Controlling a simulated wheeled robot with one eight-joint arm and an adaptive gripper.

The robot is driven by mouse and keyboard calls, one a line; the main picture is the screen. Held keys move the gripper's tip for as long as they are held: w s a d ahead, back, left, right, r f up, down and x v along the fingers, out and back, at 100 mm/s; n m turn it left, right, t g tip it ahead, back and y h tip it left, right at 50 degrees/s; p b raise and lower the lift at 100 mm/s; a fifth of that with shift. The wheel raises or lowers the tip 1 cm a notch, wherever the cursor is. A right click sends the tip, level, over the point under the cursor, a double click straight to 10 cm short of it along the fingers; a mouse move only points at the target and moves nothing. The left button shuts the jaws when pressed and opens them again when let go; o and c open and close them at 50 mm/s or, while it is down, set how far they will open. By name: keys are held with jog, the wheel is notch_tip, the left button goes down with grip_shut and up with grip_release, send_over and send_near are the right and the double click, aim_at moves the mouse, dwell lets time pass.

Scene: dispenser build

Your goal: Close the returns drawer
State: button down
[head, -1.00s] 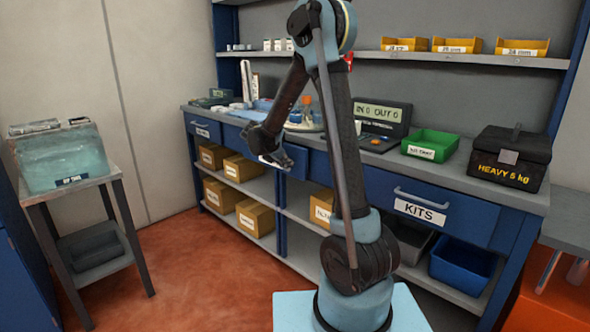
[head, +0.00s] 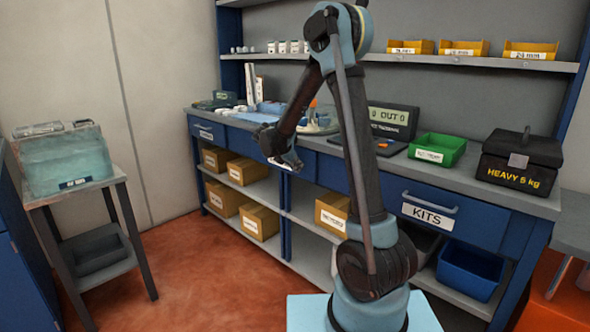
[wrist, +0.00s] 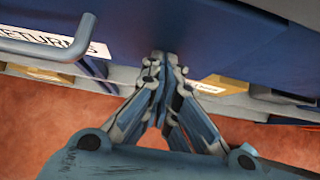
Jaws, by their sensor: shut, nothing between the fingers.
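The returns drawer (wrist: 225,35) shows in the wrist view as a wide dark blue front. Its white RETURNS label (wrist: 97,50) and grey bar handle (wrist: 58,44) are at the upper left. My gripper (wrist: 165,58) is shut and empty, its fingertips at the blue front to the right of the handle; whether they touch it I cannot tell. In the head view my gripper (head: 285,163) is in front of the bench's middle drawers, and my arm hides much of that front. How far the drawer stands out is not clear.
The KITS drawer (head: 440,212) is to the right. Boxes (head: 258,220) stand on the shelves below. On the bench are a green bin (head: 437,149) and a heavy black box (head: 520,160). A side table (head: 75,190) stands left, with open floor between.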

jog(key=s+a+f+v, duration=0.1)
jog(key=f+v, duration=0.1)
jog(key=v, duration=1.1)
jog(key=s+d+m+g+y, duration=0.3)
jog(key=s+d+m, duration=0.9)
jog(key=s+d, duration=0.65)
jog(key=s+d+f+m+y, duration=0.1)
jog(key=s+f+m, duration=0.2)
jog(key=s+m, duration=0.2)
jog(key=s+d+f+m+y, duration=0.1)
jog(key=s+f+m, duration=0.2)
jog(key=s, duration=0.5)
jog(key=s+d+f+m+g+y, duration=0.1)
jog(key=s+d+f+m, duration=0.1)
jog(key=s+m, duration=0.4)
jog(key=shift+s+f+m, duration=0.3)
jog(key=shift+s+f, duration=0.45)
jog(key=shift+s, duration=0.05)
jog(key=shift+w+d, duration=0.1)
jog(key=shift+w+f, duration=0.2)
jog(key=shift+w, duration=0.15)
